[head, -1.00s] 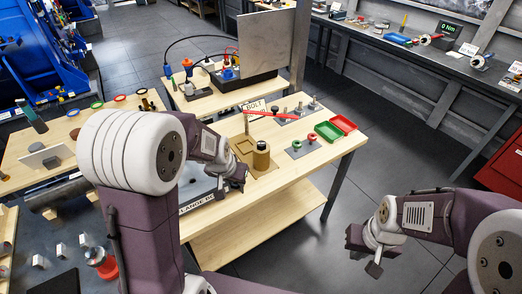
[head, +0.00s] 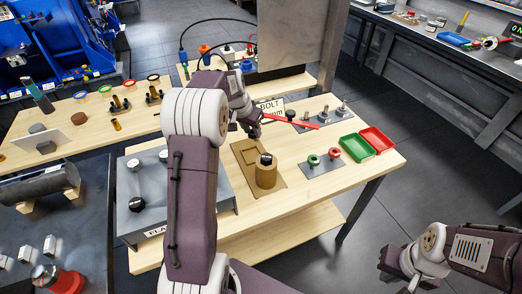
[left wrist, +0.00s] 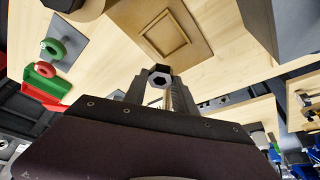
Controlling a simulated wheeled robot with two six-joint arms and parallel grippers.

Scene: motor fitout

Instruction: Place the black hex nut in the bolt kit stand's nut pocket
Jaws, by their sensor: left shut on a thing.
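The black hex nut (left wrist: 158,76) is held between the fingertips of my left gripper (left wrist: 160,85), its hole facing the wrist camera. In the head view my left gripper (head: 254,132) is behind the bolt kit stand, near the sign; the nut cannot be made out there. The bolt kit stand (head: 245,148) is a tan board with a shallow square recess and an upright tan cylinder (head: 266,176) with a black top. In the left wrist view the square recess (left wrist: 165,42) lies beyond the nut, apart from it.
A bolt sign (head: 270,106) and a red bar (head: 295,120) stand close behind the stand. A plate with red and green parts (head: 322,164), a green tray (head: 354,148) and a red tray (head: 377,139) are to the right. A grey box (head: 140,222) is left.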

